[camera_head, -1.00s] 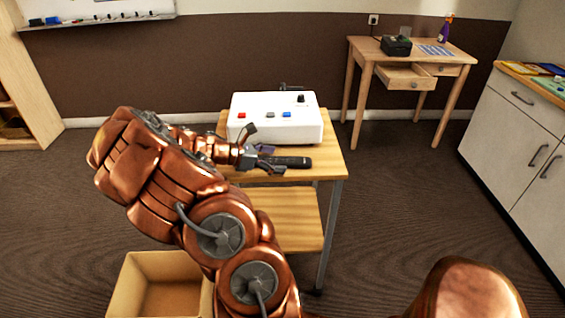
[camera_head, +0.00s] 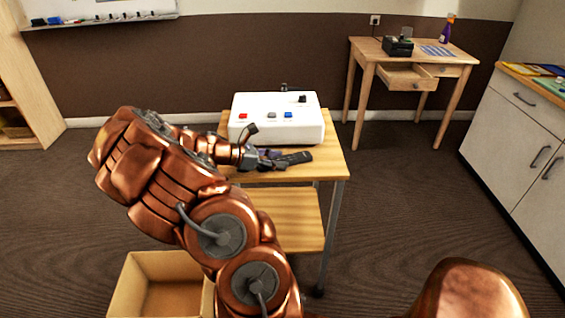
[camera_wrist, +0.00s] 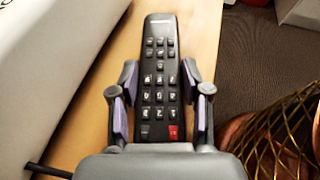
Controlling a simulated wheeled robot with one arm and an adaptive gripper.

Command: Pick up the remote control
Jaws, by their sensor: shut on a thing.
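The remote control (camera_head: 294,158) is long and black with rows of grey buttons and one red button. It lies at the front right part of the small wooden table (camera_head: 325,172), just in front of the white box. In the wrist view the remote (camera_wrist: 160,60) points away from me, with its near end between my fingers. My gripper (camera_head: 268,158) is shut on the remote, one purple-padded finger on each side; it also shows in the wrist view (camera_wrist: 160,112). I cannot tell whether the remote is clear of the tabletop.
A white box (camera_head: 270,103) with coloured buttons and a black knob stands right behind the remote. An open cardboard box (camera_head: 130,290) is on the floor at the front left. A wooden desk (camera_head: 375,52) with an open drawer and a white cabinet (camera_head: 515,130) stand to the right.

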